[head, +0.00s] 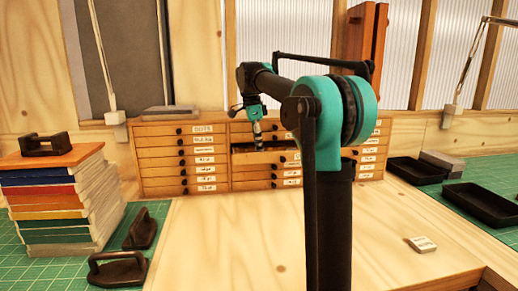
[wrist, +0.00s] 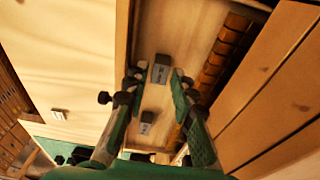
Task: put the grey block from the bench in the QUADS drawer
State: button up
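My gripper (head: 257,140) points down over a pulled-out drawer (head: 270,157) in the middle of the cabinet. In the wrist view my gripper (wrist: 160,78) has its fingers spread apart. A grey block (wrist: 161,68) with a dark marked face lies in the pale drawer space between the fingertips, with gaps visible on both sides. A second small grey block (wrist: 147,121) lies nearer the palm. I cannot read the open drawer's label, so I cannot tell whether it is QUADS. A small pale labelled piece (head: 422,244) lies on the bench (head: 240,240).
The drawer cabinet (head: 160,165) stands along the bench's back, its other drawers shut. A stack of coloured slabs (head: 60,205) and dark handled pieces (head: 118,270) are at left. Black trays (head: 485,205) are at right. The bench middle is clear.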

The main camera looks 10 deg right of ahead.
notch_tip(320, 180, up, 11)
jog(key=a, duration=0.1)
jog(key=shift+a, duration=0.35)
jog(key=shift+c, duration=0.6)
dwell(0.5)
